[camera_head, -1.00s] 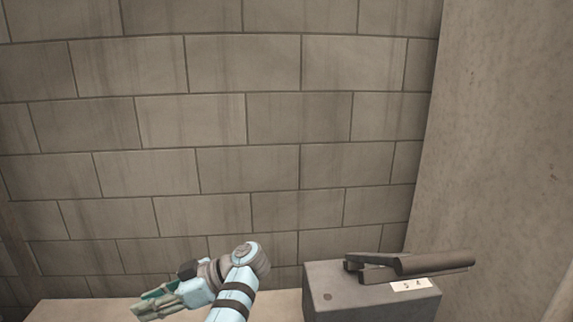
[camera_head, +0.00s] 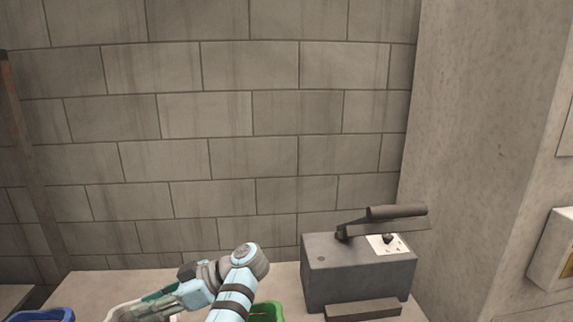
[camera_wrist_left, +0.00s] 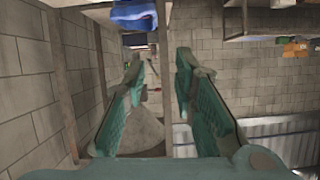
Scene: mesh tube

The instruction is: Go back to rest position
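One arm of mine comes in at the bottom left of centre in the head view and bends to the left; I take it as the left. Its gripper (camera_head: 140,312) is low in front of the table (camera_head: 92,285), partly hiding a pale bin (camera_head: 122,310). The left wrist view shows the left gripper (camera_wrist_left: 158,62) with its two teal fingers well apart. Nothing is between them; open space and a grey strip show beyond. My right gripper does not show in the head view.
A grey box (camera_head: 330,275) with a dark lever (camera_head: 380,222) stands at the right of the table. A green bin (camera_head: 266,311) is partly behind my arm. A blue bin (camera_head: 40,315) is at lower left. A block wall (camera_head: 235,120) closes the back, and a concrete pillar (camera_head: 470,150) stands at right.

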